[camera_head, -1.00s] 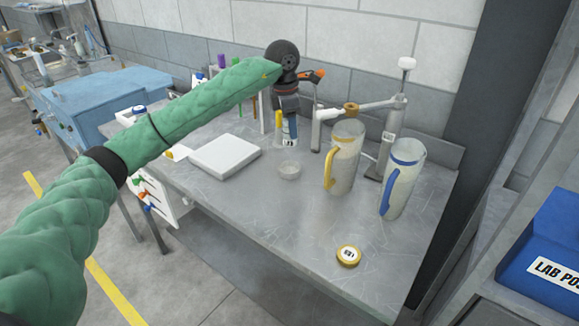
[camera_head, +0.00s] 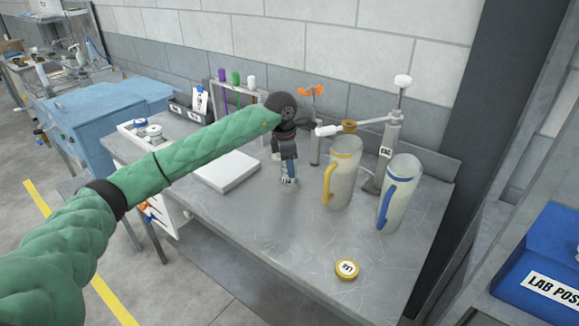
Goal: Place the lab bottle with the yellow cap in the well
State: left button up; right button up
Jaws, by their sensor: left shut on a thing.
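My left gripper (camera_head: 287,152) points down over the middle of the grey table and is shut on a small labelled bottle (camera_head: 289,173). The gripper covers the bottle's top, so its cap colour is hidden. The bottle is roughly upright. Its lower end is at the place of a small clear round dish, possibly the well, which is now mostly hidden; I cannot tell whether the bottle is inside it or just above it. A round disc with a yellow rim and a label (camera_head: 347,269) lies near the table's front edge. My right gripper is not in view.
A yellow-handled jug (camera_head: 341,175) and a blue-handled jug (camera_head: 399,195) stand right of the gripper, before a metal stand (camera_head: 385,150). A white flat block (camera_head: 227,171) lies left. A tube rack (camera_head: 237,97) and a blue-capped bottle (camera_head: 200,99) stand behind.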

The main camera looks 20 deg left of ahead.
pick_arm(q)
jog(key=shift+f, duration=0.7)
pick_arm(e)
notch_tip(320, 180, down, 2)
pick_arm(q)
jog(key=shift+f, duration=0.1)
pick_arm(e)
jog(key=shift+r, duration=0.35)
pick_arm(q)
jog(key=o, duration=0.9)
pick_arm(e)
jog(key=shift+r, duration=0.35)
pick_arm(q)
jog(key=shift+o, duration=0.2)
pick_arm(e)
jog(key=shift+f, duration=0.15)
